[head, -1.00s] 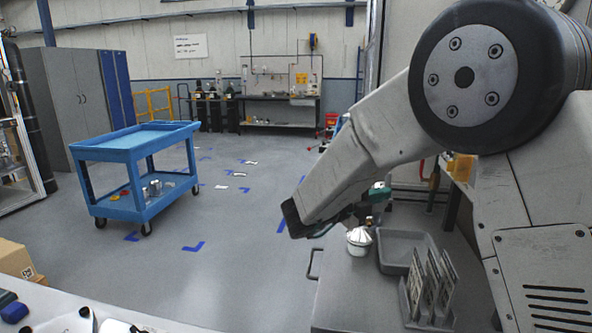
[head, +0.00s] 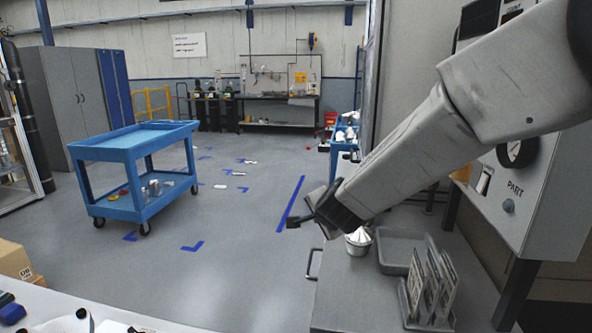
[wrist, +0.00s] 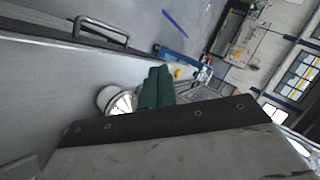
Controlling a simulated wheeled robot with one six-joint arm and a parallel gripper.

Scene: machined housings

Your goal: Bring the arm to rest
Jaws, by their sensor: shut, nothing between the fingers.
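My gripper (wrist: 158,80) shows in the wrist view as two green fingers that lie together, shut and empty, beyond a grey and black part of my own arm. In the head view my arm slopes down to the left to a dark wrist, and the fingers cannot be made out there. A small pail with a white, cone-shaped top (head: 358,241) stands on the grey counter (head: 345,295), just below my arm, which covers part of it. The pail also shows in the wrist view (wrist: 113,100), beside the fingers; the gap between them cannot be judged.
A grey tray (head: 392,266) and a rack of upright plates (head: 430,290) stand on the counter. A panel with a dial (head: 535,195) is at the right. A blue cart (head: 135,150) stands on the left. The floor between cart and counter is open.

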